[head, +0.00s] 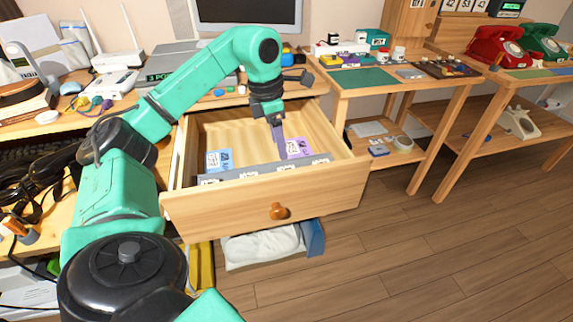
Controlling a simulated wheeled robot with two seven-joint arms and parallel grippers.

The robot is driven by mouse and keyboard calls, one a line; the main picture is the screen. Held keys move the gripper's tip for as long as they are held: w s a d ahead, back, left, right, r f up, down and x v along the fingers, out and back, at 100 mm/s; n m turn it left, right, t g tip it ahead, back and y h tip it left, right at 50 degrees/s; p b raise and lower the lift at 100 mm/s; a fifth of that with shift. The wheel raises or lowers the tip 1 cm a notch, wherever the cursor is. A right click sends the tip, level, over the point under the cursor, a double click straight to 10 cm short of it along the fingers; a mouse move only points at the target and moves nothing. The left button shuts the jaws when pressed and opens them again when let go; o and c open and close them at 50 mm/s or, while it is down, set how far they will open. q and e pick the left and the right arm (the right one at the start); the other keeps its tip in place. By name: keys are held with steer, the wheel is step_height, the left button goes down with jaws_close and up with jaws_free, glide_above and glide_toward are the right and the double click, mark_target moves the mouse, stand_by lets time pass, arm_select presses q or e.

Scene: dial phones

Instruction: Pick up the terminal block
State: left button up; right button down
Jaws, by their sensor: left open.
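My left gripper (278,143) points down into the open wooden drawer (277,191), left of a purple labelled packet (299,147). It is open, and I cannot tell whether it touches the packet. A light blue labelled packet (219,160) lies farther left in the drawer. A grey strip with white labels (265,171) runs along the inside of the drawer front. I cannot tell which item, if any, is the terminal block; things in the drawer are small and partly hidden by the gripper and drawer front. My right gripper is not in view.
The drawer's walls and round knob (278,211) stand out from the desk. A side table (364,79) at the right holds a green mat and small parts. Red (497,46) and green (541,42) phones stand farther right.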

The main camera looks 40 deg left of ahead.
arm_select(q)
steer(key=f, duration=0.2)
steer(key=w+f+b, duration=0.1)
steer(key=f, duration=0.2)
steer(key=f+b, duration=0.1)
steer(key=f, duration=0.2)
steer(key=shift+w+d+f, duration=0.25)
steer(key=shift+w+d, duration=0.05)
steer(key=shift+w, duration=0.05)
steer(key=shift+r, duration=0.1)
jaws_close()
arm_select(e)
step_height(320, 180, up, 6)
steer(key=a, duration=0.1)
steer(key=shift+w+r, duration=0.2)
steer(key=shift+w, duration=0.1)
